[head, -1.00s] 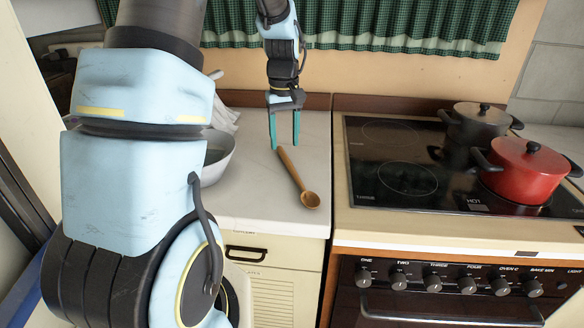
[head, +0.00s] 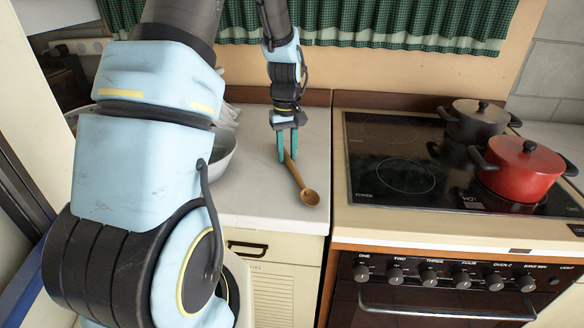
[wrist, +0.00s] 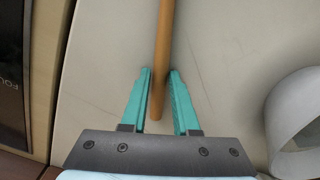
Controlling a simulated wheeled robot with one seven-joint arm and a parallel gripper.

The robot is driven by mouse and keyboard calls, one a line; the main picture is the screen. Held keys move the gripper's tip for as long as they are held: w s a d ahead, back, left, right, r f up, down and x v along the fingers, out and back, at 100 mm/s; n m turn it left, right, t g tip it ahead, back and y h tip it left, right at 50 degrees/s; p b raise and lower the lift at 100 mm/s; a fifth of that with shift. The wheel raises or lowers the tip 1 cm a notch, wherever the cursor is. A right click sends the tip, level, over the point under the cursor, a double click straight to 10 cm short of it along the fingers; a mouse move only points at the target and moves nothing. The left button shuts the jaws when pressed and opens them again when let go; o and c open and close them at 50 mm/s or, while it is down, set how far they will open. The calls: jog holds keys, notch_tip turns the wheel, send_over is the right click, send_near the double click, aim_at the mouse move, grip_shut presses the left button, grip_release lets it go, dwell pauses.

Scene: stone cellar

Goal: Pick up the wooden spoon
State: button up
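The wooden spoon (head: 299,181) lies on the white countertop (head: 262,196), its bowl toward the front and its handle running back to my gripper (head: 287,158). My gripper points down over the handle end, its teal fingers apart. In the wrist view the spoon's handle (wrist: 163,55) runs between the two fingers of my gripper (wrist: 160,75), with a gap on each side. The spoon's bowl is out of the wrist view.
A cooktop (head: 362,189) with a red pot (head: 522,170) and a dark pot (head: 476,124) stands to the right. A white bowl (head: 222,160) is to the left, partly behind my arm. The front of the counter is clear.

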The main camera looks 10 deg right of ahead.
grip_shut()
dwell(0.3)
notch_tip(320, 180, up, 10)
jog(key=b, duration=0.2)
jog(key=shift+b, duration=0.35)
jog(key=shift+c, duration=0.4)
grip_release()
grip_shut()
